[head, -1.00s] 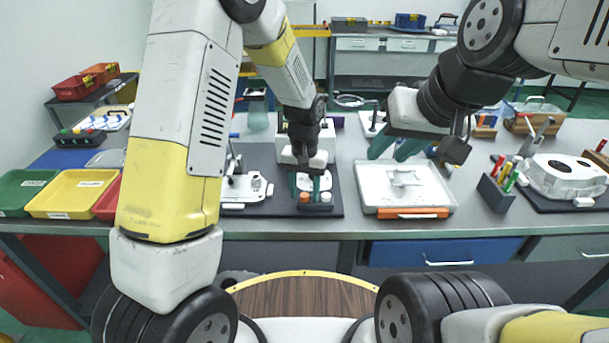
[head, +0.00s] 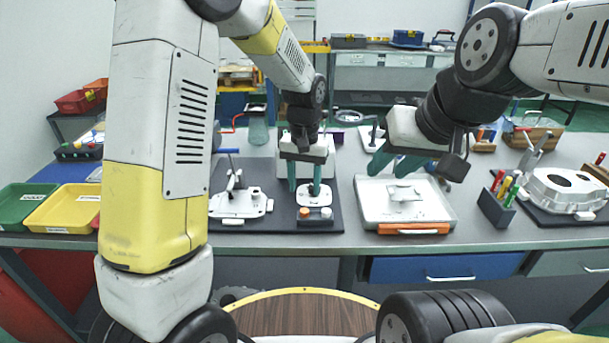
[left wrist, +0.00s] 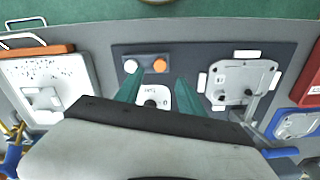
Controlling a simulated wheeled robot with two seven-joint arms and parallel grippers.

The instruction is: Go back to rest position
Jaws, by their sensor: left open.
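My left gripper (head: 304,187) points down over the dark mat in the middle of the table, its teal fingers apart. In the left wrist view, the fingers (left wrist: 158,92) stand either side of a small white plate (left wrist: 153,99). That white plate (head: 315,213) lies on the mat, behind a block with an orange and a white knob (head: 317,214). Nothing shows held between the fingers. My right gripper (head: 397,165) hangs over the white tray with the orange handle (head: 372,217), its teal fingers apart and nothing visible between them.
A white casting in a fixture (head: 240,204) lies left on the dark mat (head: 282,221). Green (head: 22,205) and yellow (head: 62,208) bins stand at the far left. A marker holder (head: 495,207) and a large casting (head: 565,190) stand at the right.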

